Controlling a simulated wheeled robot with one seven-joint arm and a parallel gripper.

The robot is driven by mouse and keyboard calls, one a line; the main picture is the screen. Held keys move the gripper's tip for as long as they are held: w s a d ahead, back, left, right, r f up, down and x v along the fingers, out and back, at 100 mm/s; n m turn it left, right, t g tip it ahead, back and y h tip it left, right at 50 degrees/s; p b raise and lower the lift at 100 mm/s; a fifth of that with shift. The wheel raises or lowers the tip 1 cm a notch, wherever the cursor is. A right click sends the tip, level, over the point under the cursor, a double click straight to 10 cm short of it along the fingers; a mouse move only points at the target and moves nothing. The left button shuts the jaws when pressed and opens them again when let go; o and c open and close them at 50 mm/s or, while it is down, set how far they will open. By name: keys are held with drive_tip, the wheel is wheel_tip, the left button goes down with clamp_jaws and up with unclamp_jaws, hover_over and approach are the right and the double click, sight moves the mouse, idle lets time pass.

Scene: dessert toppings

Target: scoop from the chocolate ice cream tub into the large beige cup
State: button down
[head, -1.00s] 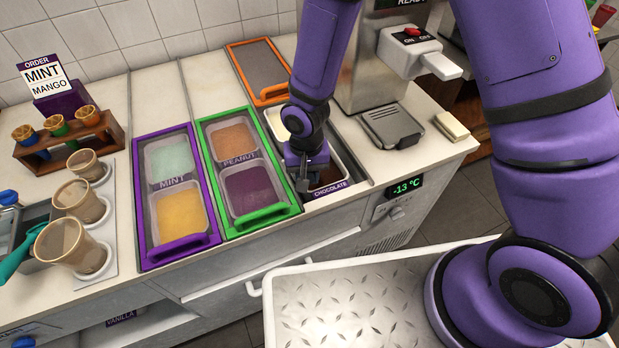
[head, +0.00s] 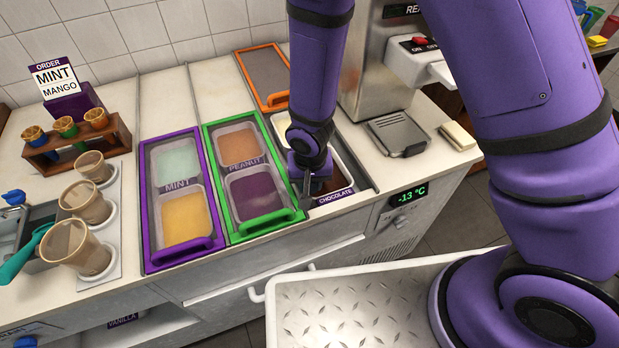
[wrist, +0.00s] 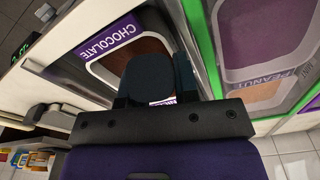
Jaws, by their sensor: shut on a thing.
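The chocolate ice cream tub (head: 342,172) is in the uncovered right bay of the counter, its CHOCOLATE label on the front edge. Its brown content also shows in the wrist view (wrist: 121,53). My gripper (head: 311,186) is low at the tub's front left. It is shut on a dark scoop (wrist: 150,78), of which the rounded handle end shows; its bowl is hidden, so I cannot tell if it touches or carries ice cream. The large beige cup (head: 77,250) stands upright at the front of a row of three beige cups at the left.
Purple (head: 150,232) and green (head: 240,231) framed lids cover the mint, mango-coloured, peanut and purple tubs. The orange-framed lid (head: 264,103) is behind the open bay. A teal scoop (head: 22,255) rests in the sink. A machine (head: 385,65) stands behind right.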

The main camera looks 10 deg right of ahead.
drive_tip(key=shift+s+t, duration=0.25)
drive_tip(key=shift+t, duration=0.15)
drive_tip(key=shift+s+d+r, duration=0.1)
drive_tip(key=shift+s+r, duration=0.1)
drive_tip(key=shift+r, duration=0.7)
drive_tip(key=shift+s+r, duration=0.15)
drive_tip(key=shift+r, duration=0.8)
drive_tip(key=shift+s+d+r, duration=0.1)
drive_tip(key=shift+s+r, duration=0.1)
drive_tip(key=shift+r, duration=0.7)
drive_tip(key=shift+s+d+r, duration=0.1)
drive_tip(key=shift+s+r, duration=0.15)
drive_tip(key=shift+r, duration=0.45)
drive_tip(key=shift+s+r, duration=0.2)
drive_tip(key=shift+r, duration=0.5)
drive_tip(key=shift+s+d+r, duration=0.1)
drive_tip(key=shift+s+r, duration=0.15)
drive_tip(key=shift+r, duration=0.45)
